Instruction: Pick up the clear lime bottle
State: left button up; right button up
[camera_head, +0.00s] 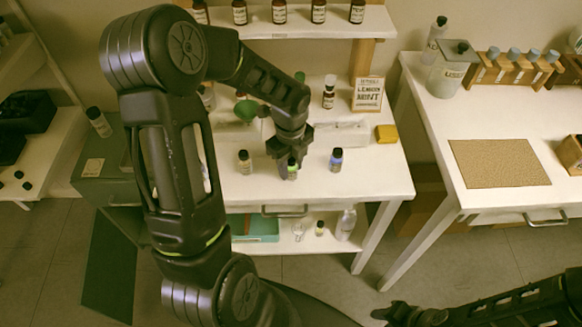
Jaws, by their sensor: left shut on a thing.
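The clear lime bottle (292,173), small with a dark cap and a green band, is at the front middle of the white table. My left gripper (289,158) comes down from above and is shut on it; the fingers hide part of its top. I cannot tell whether its base touches the table. A bottle with a pale yellowish label (244,163) stands to its left and a bottle with a blue label (336,160) to its right, both upright and apart from the gripper. My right gripper (390,316) is low at the bottom edge, away from the table; its jaws are unclear.
A shelf (290,24) with several brown bottles runs behind. A sign (368,94), a yellow block (387,134) and a green funnel (247,110) are at the table's back. A second table with a cork mat (498,163) stands right. The tabletop's front right is clear.

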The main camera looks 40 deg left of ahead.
pick_arm(q)
grip_shut()
notch_tip(320, 180, up, 10)
jog(key=shift+r+b, duration=0.1)
jog(key=shift+b, duration=0.3)
dwell(0.3)
dwell(0.5)
notch_tip(320, 180, up, 6)
jog(key=p, duration=0.5)
